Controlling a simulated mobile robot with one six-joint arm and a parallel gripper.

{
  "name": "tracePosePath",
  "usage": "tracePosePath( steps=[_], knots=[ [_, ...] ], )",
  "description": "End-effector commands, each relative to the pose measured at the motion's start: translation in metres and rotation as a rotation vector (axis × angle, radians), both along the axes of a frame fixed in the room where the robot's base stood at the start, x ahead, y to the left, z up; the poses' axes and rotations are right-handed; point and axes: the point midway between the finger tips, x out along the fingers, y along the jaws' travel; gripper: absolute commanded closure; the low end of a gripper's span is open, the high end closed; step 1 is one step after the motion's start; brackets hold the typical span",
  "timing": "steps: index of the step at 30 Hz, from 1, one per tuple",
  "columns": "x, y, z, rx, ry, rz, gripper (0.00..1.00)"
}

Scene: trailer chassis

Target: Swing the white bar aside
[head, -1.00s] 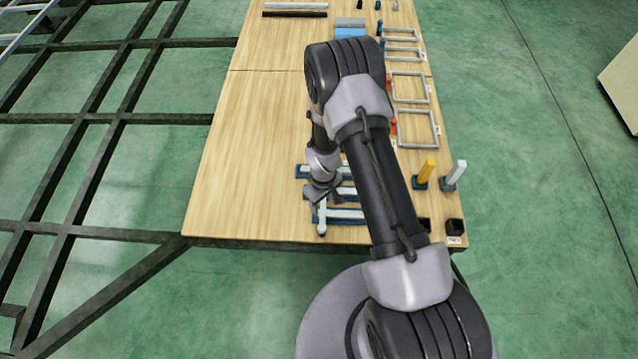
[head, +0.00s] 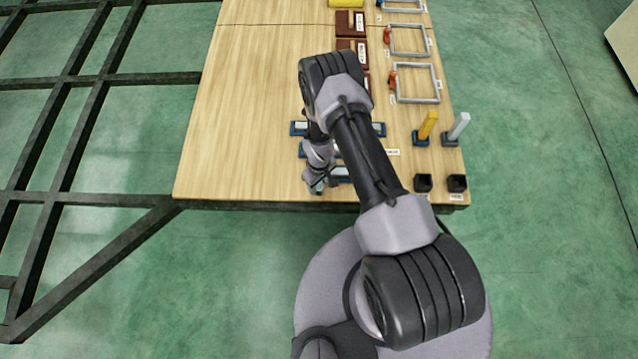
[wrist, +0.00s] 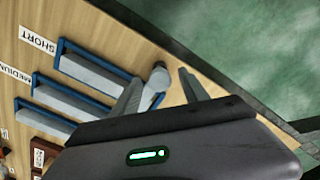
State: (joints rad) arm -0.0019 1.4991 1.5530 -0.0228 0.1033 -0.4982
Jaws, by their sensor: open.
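A white piece with a rounded end (wrist: 157,80), which looks like the end of the white bar, shows in the wrist view near the table's edge. It lies between the fingers of my open gripper (wrist: 162,92), closer to the left finger; I cannot tell whether they touch. The rest of it is hidden behind that finger. In the head view my gripper (head: 315,183) is low over the table's near edge, and the bar cannot be made out there. Another white bar (head: 459,126) stands upright in a grey holder at the table's right.
Blue trays with pale bars, one beside a SHORT label (wrist: 38,40), lie close to my gripper. A yellow upright bar (head: 428,124), black cups (head: 456,183) and grey frames (head: 417,82) line the right side. The left of the wooden table (head: 235,125) is clear.

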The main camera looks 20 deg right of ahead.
Motion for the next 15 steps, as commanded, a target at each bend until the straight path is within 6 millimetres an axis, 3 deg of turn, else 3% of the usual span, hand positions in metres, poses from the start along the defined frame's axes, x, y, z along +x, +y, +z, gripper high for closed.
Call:
tracePosePath(
  steps=[4,12,15],
  knots=[
    [0.0001,0.0000,0.0007,0.000,0.000,0.000,0.48],
    [0.0000,0.0000,0.0008,0.000,0.000,0.000,0.99],
    [0.0000,0.0000,0.0008,0.000,0.000,0.000,1.00]
  ],
)
